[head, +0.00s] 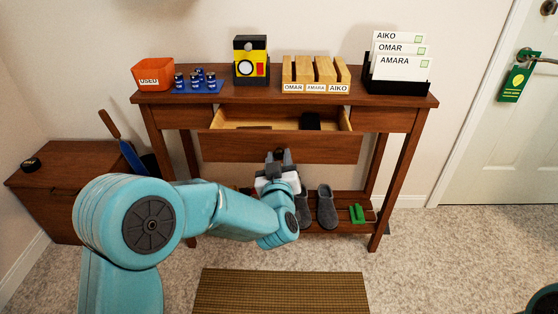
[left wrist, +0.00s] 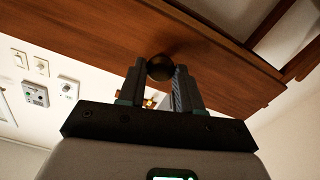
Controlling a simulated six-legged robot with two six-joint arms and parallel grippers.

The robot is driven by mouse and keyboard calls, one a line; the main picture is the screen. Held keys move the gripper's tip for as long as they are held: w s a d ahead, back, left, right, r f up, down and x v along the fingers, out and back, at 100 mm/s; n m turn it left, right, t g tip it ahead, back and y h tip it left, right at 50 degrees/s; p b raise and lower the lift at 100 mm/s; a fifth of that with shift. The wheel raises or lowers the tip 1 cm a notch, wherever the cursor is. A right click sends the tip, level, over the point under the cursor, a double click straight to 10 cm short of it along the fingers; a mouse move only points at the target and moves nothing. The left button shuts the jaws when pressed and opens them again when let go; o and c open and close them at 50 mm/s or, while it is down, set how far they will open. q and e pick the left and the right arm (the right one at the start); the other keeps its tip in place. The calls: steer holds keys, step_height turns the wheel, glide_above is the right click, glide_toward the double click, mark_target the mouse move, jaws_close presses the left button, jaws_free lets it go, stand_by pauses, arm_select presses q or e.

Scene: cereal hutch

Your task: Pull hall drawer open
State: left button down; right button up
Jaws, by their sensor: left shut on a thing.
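The hall drawer (head: 281,148) is in the middle of the brown hall table and stands open, pulled out towards me. Its pale wooden inside shows, with dark items (head: 310,121) in it. My left gripper (head: 279,157) is at the middle of the drawer front. In the left wrist view, the fingers (left wrist: 160,82) are shut on the round dark knob (left wrist: 160,67) of the drawer front (left wrist: 120,40). My right gripper is not in view.
The table top (head: 262,98) bears a red "USED" bin (head: 153,73), batteries, a yellow-black device (head: 250,60), a wooden sorter (head: 315,74) and a card rack (head: 397,65). Slippers (head: 327,207) stand on the lower shelf. A striped mat (head: 281,291) lies in front.

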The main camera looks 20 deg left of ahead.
arm_select(q)
steer(key=shift+s+r, duration=0.1)
steer(key=shift+s, duration=0.05)
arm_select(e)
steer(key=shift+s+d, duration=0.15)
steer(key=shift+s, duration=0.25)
arm_select(q)
steer(key=c, duration=0.8)
jaws_free()
steer(key=shift+o, duration=0.2)
steer(key=p+v, duration=0.1)
steer(key=v, duration=1.5)
steer(key=shift+p, duration=0.4)
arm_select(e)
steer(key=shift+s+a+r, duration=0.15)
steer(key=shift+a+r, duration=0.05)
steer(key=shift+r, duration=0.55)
